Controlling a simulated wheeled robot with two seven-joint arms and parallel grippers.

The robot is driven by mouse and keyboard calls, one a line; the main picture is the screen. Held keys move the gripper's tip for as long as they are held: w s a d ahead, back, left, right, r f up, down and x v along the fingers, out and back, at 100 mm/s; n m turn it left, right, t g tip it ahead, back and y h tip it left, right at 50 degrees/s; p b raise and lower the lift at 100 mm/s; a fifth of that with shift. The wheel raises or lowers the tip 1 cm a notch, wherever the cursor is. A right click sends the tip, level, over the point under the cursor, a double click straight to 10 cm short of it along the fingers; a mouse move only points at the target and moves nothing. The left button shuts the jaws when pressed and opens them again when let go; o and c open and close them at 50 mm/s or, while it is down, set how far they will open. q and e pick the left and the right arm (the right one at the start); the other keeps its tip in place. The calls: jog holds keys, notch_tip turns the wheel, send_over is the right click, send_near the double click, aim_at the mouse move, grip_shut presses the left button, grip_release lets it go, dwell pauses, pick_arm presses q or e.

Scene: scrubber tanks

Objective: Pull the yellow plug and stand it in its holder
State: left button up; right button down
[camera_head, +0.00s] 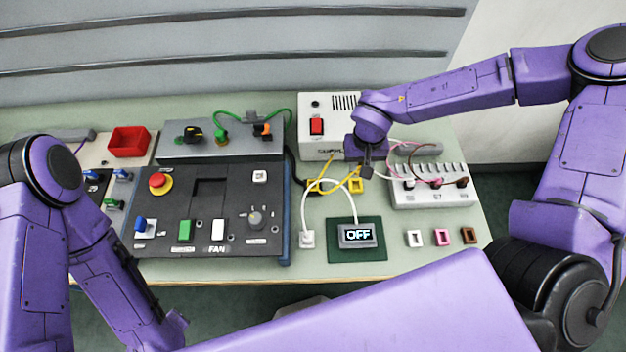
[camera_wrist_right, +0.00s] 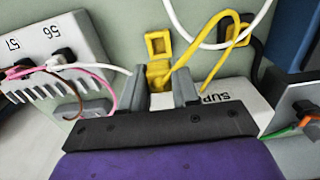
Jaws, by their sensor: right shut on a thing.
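My right gripper (camera_head: 367,172) is shut on the yellow plug, in front of the white supply box. In the right wrist view the yellow plug (camera_wrist_right: 158,73) sits between the grey fingertips (camera_wrist_right: 166,84), with its yellow cord looping to the right. The yellow holder (camera_head: 356,185) is a small square frame on the table, just in front of the gripper. It also shows in the right wrist view (camera_wrist_right: 158,44), just beyond the plug; whether they touch is unclear. The plug's lower end is hidden. My left arm shows at lower left, but its gripper's fingers are not visible.
The white supply box (camera_head: 316,128) stands behind the gripper. A strip with white, pink and brown cords (camera_head: 432,187) is to its right. White, pink and brown holders (camera_head: 441,237) stand in front of that. A display reading OFF (camera_head: 357,235) and a white cord loop lie nearby.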

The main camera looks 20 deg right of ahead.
jog(key=b, duration=0.2)
send_over(356, 188)
jog(key=shift+w+a+f, duration=0.1)
jog(key=shift+f, duration=1.2)
jog(key=shift+w+f, duration=0.1)
jog(key=shift+f, duration=1.15)
jog(key=shift+r, duration=0.1)
jog(key=shift+p, duration=0.4)
jog(key=shift+f, duration=0.2)
jog(key=shift+f+b, duration=0.5)
jog(key=shift+f, duration=0.3)
jog(key=shift+s+f, duration=0.15)
jog(key=shift+s, duration=0.1)
